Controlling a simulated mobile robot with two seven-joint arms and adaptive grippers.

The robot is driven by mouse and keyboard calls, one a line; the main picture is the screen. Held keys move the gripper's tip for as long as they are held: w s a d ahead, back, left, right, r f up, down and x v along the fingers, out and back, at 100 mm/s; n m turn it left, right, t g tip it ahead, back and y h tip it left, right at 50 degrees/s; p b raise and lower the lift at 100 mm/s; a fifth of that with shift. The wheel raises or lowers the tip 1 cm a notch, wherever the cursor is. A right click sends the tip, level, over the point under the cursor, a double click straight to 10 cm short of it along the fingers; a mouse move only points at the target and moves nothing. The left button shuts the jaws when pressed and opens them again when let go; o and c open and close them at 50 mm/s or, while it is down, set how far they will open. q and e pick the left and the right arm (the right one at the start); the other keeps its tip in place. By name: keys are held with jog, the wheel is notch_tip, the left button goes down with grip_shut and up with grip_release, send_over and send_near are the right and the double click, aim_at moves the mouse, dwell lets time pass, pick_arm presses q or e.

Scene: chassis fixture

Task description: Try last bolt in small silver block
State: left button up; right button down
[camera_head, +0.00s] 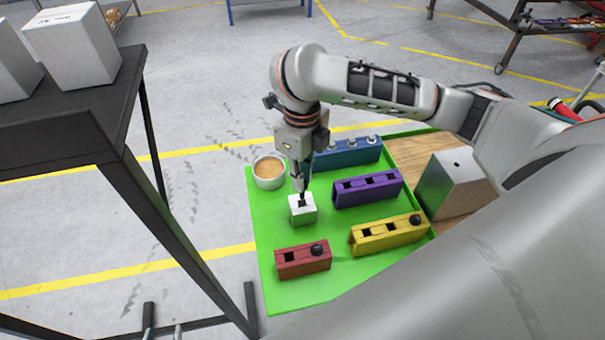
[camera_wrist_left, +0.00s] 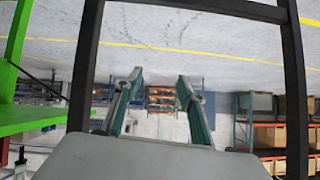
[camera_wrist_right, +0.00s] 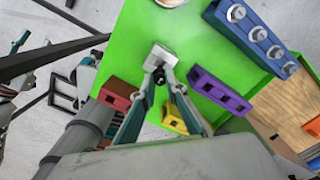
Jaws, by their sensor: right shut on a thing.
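The small silver block (camera_head: 302,214) stands on the green board (camera_head: 280,290), with a dark square opening in its top. My right gripper (camera_head: 303,186) points down just above it. In the right wrist view, its fingertips (camera_wrist_right: 160,84) are closed on a small black bolt (camera_wrist_right: 158,76) beside the silver block (camera_wrist_right: 166,53). I cannot tell whether the bolt tip is inside the opening.
A red block (camera_head: 290,268) and a yellow block (camera_head: 375,242) each hold a black bolt. A purple block (camera_head: 367,190) has empty openings. A blue block (camera_head: 347,155) carries silver bolts. A round cup (camera_head: 268,180) and large silver box (camera_head: 442,188) stand nearby. A dark table (camera_head: 100,120) is left.

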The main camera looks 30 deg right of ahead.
jog(key=shift+f+b, duration=0.35)
jog(key=shift+f, duration=0.45)
pick_arm(q)
jog(key=shift+w+d+r+h, duration=0.3)
jog(key=shift+w+d, duration=0.3)
jog(key=shift+w, duration=0.15)
jog(key=shift+s+a, duration=0.1)
jog(key=shift+s, duration=0.15)
jog(key=shift+r+p, duration=0.45)
jog(key=shift+p, duration=0.1)
jog(key=shift+r+p, duration=0.45)
jog(key=shift+f, duration=0.1)
